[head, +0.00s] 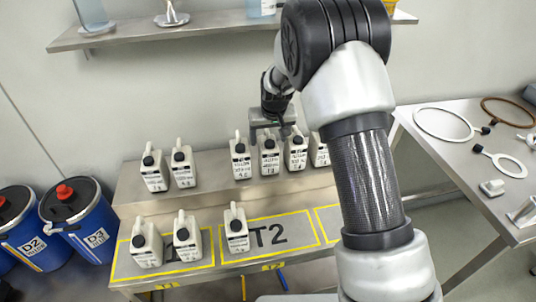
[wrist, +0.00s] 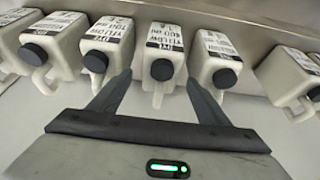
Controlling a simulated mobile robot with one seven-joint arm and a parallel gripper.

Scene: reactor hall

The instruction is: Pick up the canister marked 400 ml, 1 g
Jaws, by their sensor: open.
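Several white canisters with black caps stand in a row on the raised back step. In the wrist view the middle canister (wrist: 163,50) faces the gap between my fingers. Its label seems to read yellow dye, 400 ml; the gram figure is too small to tell. It appears to be the canister (head: 269,157) just below my gripper in the head view. My gripper (wrist: 159,80) is open and empty, its fingertips apart on either side of that canister's cap.
Neighbouring canisters (wrist: 107,42) (wrist: 216,52) stand close on both sides. More canisters (head: 187,239) stand on the lower bench with yellow-outlined zones. Blue drums (head: 85,225) stand left, a table with rings (head: 470,165) right. A wall shelf (head: 200,29) is above.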

